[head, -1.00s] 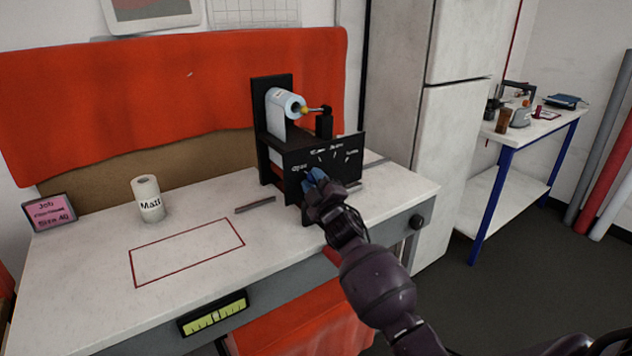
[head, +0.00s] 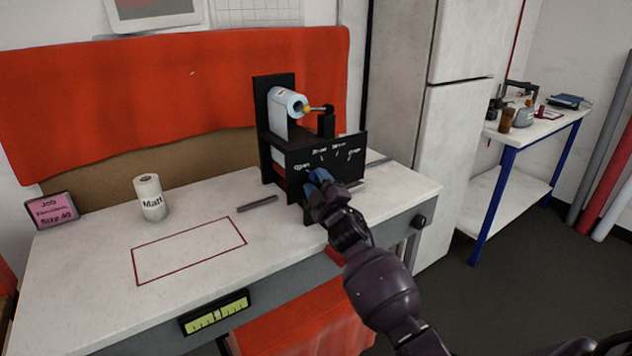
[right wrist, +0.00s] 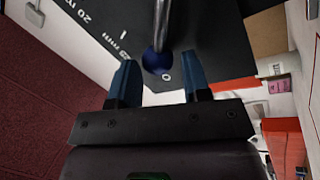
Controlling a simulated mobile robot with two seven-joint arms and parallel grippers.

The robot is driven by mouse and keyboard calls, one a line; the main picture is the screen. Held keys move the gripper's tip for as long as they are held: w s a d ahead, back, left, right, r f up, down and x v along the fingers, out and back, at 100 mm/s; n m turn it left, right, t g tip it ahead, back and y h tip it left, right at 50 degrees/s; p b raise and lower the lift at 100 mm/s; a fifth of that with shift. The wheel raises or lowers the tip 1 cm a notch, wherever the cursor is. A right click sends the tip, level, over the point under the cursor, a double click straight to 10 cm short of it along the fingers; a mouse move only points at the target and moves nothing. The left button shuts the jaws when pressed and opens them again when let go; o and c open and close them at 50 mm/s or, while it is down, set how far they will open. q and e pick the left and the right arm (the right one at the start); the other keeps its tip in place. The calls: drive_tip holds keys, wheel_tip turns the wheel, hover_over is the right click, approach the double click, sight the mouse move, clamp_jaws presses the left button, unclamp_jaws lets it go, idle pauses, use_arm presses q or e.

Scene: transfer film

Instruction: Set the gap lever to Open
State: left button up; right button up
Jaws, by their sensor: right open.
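The black machine (head: 348,155) stands on the white bench, with white markings on its front panel. The gap lever (right wrist: 157,62) shows in the right wrist view as a grey rod with a dark blue round knob, in front of the black panel. Its knob lies between the tips of my right gripper (right wrist: 159,78), nearer the left finger in that view. The blue fingers are apart, with space visible on both sides of the knob. In the head view my right gripper (head: 319,180) is at the panel's lower left and hides the lever. My left gripper is not in view.
A film roll (head: 287,106) sits on the machine. A roll marked Matt (head: 151,203) and a pink job card (head: 52,210) stand to the left. A red outlined rectangle (head: 190,248) on the bench is empty. A side table (head: 525,128) holds small items at right.

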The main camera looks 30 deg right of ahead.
drive_tip(key=v, duration=1)
idle(0.3)
drive_tip(key=s+a+f+m+g, duration=0.2)
drive_tip(key=s+f+m+g, duration=0.1)
drive_tip(key=s+f, duration=0.5)
drive_tip(key=s+a+f+m+g+y, duration=0.1)
drive_tip(key=s+a+f+m+g, duration=0.2)
drive_tip(key=s+f, duration=0.6)
drive_tip(key=s+a+f+m+g, duration=0.2)
drive_tip(key=s+f+m+g, duration=0.1)
drive_tip(key=s+f, duration=0.6)
drive_tip(key=s+m, duration=0.1)
drive_tip(key=s, duration=0.1)
drive_tip(key=shift+s+a+g+y, duration=0.3)
drive_tip(key=shift+g, duration=0.1)
